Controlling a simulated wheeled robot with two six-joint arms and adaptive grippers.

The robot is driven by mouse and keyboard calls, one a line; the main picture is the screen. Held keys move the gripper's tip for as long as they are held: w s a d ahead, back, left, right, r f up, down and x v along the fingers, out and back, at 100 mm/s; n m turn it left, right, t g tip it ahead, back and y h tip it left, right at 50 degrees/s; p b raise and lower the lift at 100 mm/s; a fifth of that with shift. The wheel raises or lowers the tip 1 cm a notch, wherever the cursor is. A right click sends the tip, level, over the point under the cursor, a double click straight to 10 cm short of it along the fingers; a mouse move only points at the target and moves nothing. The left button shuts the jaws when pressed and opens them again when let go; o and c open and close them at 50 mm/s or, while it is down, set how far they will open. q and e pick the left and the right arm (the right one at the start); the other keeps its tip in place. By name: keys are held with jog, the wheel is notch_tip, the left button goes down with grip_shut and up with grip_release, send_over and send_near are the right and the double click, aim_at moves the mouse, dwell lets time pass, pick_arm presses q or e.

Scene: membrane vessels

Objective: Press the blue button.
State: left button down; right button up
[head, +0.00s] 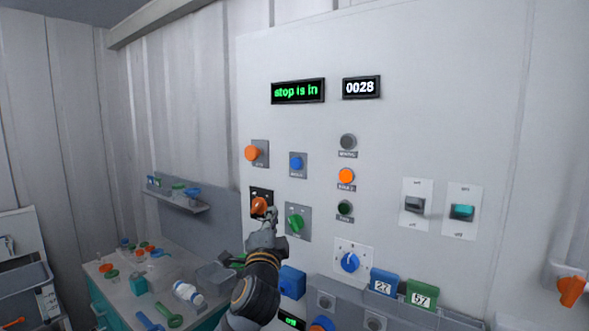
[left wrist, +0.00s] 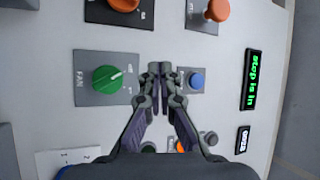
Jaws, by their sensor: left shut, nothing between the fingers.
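The blue button (head: 297,163) is a round cap on a grey plate on the white wall panel. In the left wrist view the blue button (left wrist: 196,81) is just right of the fingertips, with a gap in the picture. My left gripper (head: 271,214) is shut and empty, below and left of the button in the head view. In the left wrist view its fingertips (left wrist: 159,70) lie between the green FAN knob (left wrist: 108,80) and the blue button. I cannot tell how far the tips are from the panel. My right gripper is not in view.
An orange knob (head: 258,206) on a black plate and the green knob (head: 295,222) are close to the gripper. An orange button (head: 251,153) is left of the blue one. The display (head: 298,91) reads "stop is in". A cluttered bench (head: 112,283) stands at left.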

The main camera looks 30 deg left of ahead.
aim_at(295, 164)
pick_arm(q)
jog(key=s+r+m+t+y, duration=0.1)
jog(key=s+r+t+y, duration=0.1)
jog(key=r, duration=0.9)
jog(key=shift+s+d+t, duration=0.25)
jog(key=shift+s+t, duration=0.05)
jog(key=shift+s, duration=0.55)
jog(key=shift+w, duration=0.1)
jog(key=w, duration=0.8)
jog(key=shift+w+d+p, duration=0.3)
jog(key=shift+d+p, duration=0.05)
jog(key=shift+p, duration=0.05)
jog(key=shift+w, duration=0.45)
